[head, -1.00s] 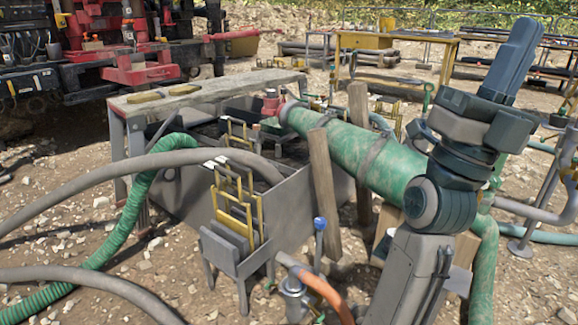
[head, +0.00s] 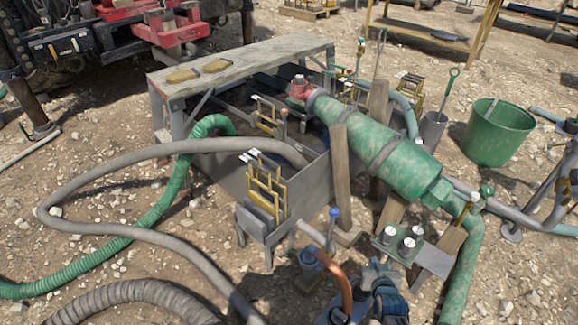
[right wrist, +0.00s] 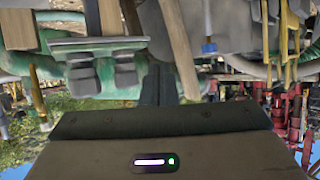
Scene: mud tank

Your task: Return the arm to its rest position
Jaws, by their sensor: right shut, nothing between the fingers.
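That view appears upside down, with sky low in the picture. Beyond the fingers is a small green platform with short cylinders (right wrist: 102,72), which also stands beside the green pipe in the head view (head: 400,240). My left gripper is not in view.
A grey mud tank (head: 235,180) with yellow-framed racks stands in the middle. A big green cylinder (head: 385,150) rests on wooden posts, with an orange bent pipe (head: 338,275) near my arm. A green bucket (head: 497,135) stands at right. Hoses (head: 110,228) cover the left ground.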

